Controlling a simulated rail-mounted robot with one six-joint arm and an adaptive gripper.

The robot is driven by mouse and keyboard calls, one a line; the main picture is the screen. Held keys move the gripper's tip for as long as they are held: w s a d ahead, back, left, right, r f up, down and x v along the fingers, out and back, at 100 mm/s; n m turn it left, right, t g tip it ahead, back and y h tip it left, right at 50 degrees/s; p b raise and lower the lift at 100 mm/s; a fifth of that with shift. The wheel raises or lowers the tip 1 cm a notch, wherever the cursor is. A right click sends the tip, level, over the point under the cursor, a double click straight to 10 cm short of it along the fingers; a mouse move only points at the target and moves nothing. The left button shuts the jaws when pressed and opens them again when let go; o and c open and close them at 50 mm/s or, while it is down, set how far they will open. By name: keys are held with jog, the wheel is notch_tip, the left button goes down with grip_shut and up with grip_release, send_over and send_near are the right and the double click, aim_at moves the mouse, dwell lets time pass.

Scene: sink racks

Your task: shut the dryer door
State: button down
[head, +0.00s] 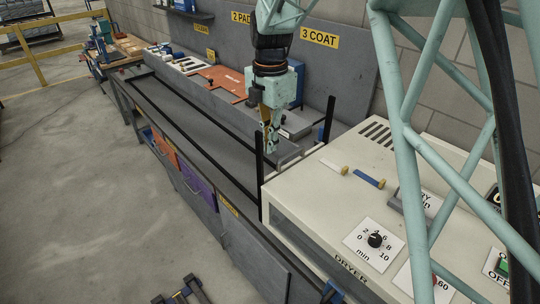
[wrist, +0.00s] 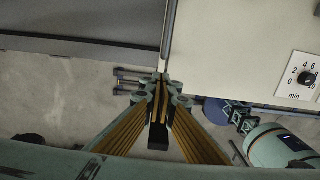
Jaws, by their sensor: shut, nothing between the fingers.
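The dryer (head: 310,205) is a cream box at the right of the head view, with "DRYER" lettered on its front edge. In the wrist view its cream top (wrist: 230,45) fills the upper right. Two black upright posts, one near (head: 259,155) and one far (head: 329,118), stand at its left end, with a pale bar (head: 290,158) low between them. I cannot make out the door clearly or tell how far open it is. My gripper (head: 270,150) is shut and empty near the dryer's left end; its fingertips also show in the wrist view (wrist: 162,78).
A long grey bench with black rails (head: 185,110) runs left from the dryer. An orange board (head: 222,82) lies on the raised back ledge. A timer dial (head: 375,240) and blue and yellow handles (head: 368,180) sit on the dryer top. The floor (head: 80,190) in front is mostly clear.

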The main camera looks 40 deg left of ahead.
jog(key=shift+r, duration=1.95)
